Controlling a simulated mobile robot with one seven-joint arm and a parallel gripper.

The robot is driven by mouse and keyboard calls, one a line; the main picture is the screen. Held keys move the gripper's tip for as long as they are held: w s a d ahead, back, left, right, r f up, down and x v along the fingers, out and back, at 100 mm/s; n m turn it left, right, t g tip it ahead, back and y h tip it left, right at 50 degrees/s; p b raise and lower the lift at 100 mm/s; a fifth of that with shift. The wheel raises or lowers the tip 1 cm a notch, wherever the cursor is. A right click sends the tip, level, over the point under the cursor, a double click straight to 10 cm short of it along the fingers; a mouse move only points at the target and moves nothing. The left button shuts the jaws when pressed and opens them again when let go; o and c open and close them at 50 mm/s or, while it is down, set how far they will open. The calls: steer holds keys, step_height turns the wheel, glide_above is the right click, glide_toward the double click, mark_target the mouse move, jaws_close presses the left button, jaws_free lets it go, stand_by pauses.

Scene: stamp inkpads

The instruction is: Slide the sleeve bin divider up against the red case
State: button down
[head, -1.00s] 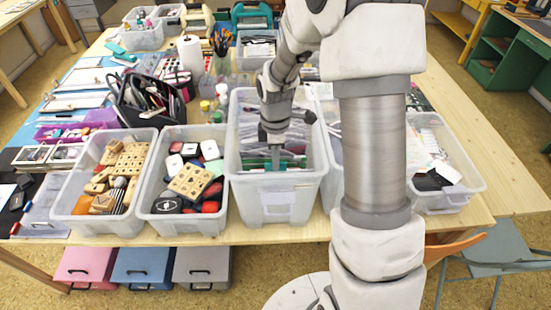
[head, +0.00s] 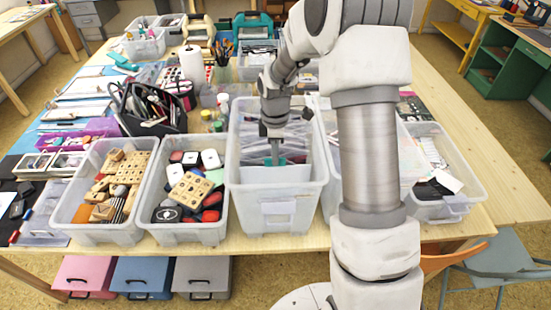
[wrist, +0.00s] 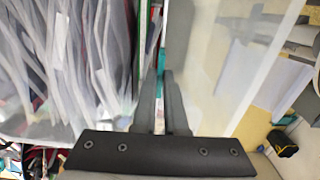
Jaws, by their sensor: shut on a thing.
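The clear sleeve bin (head: 325,165) stands at the front middle of the table. The pale divider (head: 290,174) stands upright across the front part of the bin. My gripper (head: 275,158) reaches down into the bin and is shut on the divider's top edge, where a bit of teal shows. In the wrist view the fingers (wrist: 162,78) close on a thin upright edge. Upright clear sleeves (wrist: 70,60) fill the side beyond it. A thin red edge (wrist: 143,25), perhaps the red case, shows beside the divider; whether they touch I cannot tell.
Left of the sleeve bin stand a bin of stamp pads (head: 160,228) and a bin of wooden stamps (head: 66,205). A bin of papers (head: 455,208) is at right, partly behind my arm. Inside the sleeve bin, the space in front of the divider looks empty.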

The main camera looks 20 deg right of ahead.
steer(key=c, duration=1)
jaws_free()
steer(key=shift+o, duration=0.2)
steer(key=shift+r, duration=0.1)
step_height(320, 180, up, 17)
steer(key=shift+r, duration=0.15)
